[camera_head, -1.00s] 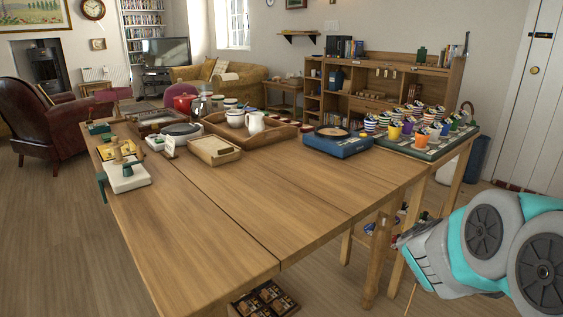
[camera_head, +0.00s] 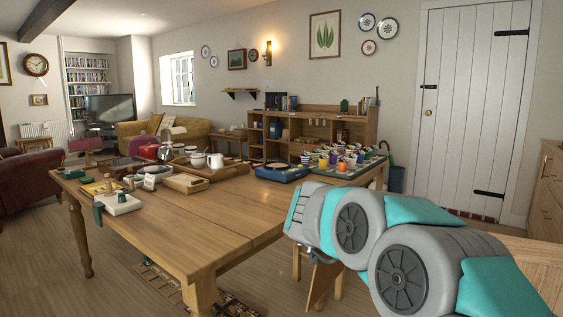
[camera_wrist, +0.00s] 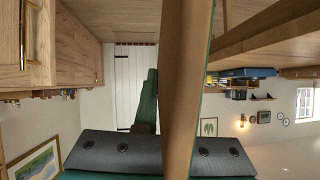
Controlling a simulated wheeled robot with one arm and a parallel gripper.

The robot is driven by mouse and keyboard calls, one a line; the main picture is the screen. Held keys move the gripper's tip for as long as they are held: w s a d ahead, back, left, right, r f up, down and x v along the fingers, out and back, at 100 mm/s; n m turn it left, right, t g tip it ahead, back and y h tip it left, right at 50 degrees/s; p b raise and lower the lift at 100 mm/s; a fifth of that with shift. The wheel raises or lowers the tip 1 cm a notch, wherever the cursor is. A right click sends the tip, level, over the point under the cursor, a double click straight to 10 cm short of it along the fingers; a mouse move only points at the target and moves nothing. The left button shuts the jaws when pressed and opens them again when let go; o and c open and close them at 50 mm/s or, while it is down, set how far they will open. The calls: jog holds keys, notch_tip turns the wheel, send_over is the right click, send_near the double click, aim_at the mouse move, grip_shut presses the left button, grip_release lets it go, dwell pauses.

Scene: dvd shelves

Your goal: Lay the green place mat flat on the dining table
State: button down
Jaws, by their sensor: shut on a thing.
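The wooden dining table (camera_head: 215,228) stands in front of me in the head view, its near half bare. In the wrist view, my gripper (camera_wrist: 170,145) is shut on a thin sheet, seen nearly edge-on between its dark pads. The sheet is brown on the visible face with a green edge, and I take it for the place mat (camera_wrist: 183,90). It stands on edge, not flat. A green piece left of it may be part of the mat; I cannot tell.
A blue record player (camera_head: 277,173) and a board of striped cups (camera_head: 345,165) stand at the back right. A white door (camera_head: 470,110) and a wooden cabinet (camera_head: 551,190) are to the right.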

jog(key=r+m+g, duration=0.1)
jog(key=r, duration=0.1)
jog(key=w+r+m+g, duration=0.1)
jog(key=r+m, duration=0.1)
jog(key=shift+w+d+r+h, duration=0.1)
jog(key=shift+w+r+h, duration=0.1)
jog(key=shift+h, duration=0.2)
jog(key=shift+d+r+m+g, duration=0.2)
jog(key=shift+r+m+g, duration=0.45)
jog(key=shift+m, duration=0.35)
jog(key=m, duration=0.1)
jog(key=r+m+g, duration=0.1)
jog(key=m, duration=0.1)
jog(key=shift+s+d+r+g, duration=0.15)
jog(key=shift+d+r+g, duration=0.05)
jog(key=shift+d+g, duration=0.05)
jog(key=shift+s+a+r+m+g, duration=0.2)
jog(key=shift+r+m+g, duration=0.25)
jog(key=shift+m, duration=0.55)
jog(key=shift+s+a+r+m+y, duration=0.1)
jog(key=shift+a+r+m+y, duration=0.2)
jog(key=shift+a+m, duration=0.2)
jog(key=shift+a+r+m+y, duration=0.15)
jog(key=shift+a+m+y, duration=0.2)
jog(key=shift+m, duration=0.25)
jog(key=shift+r, duration=0.1)
jog(key=shift+s+a+m, duration=0.1)
jog(key=shift+a+m, duration=0.1)
jog(key=shift+m, duration=0.2)
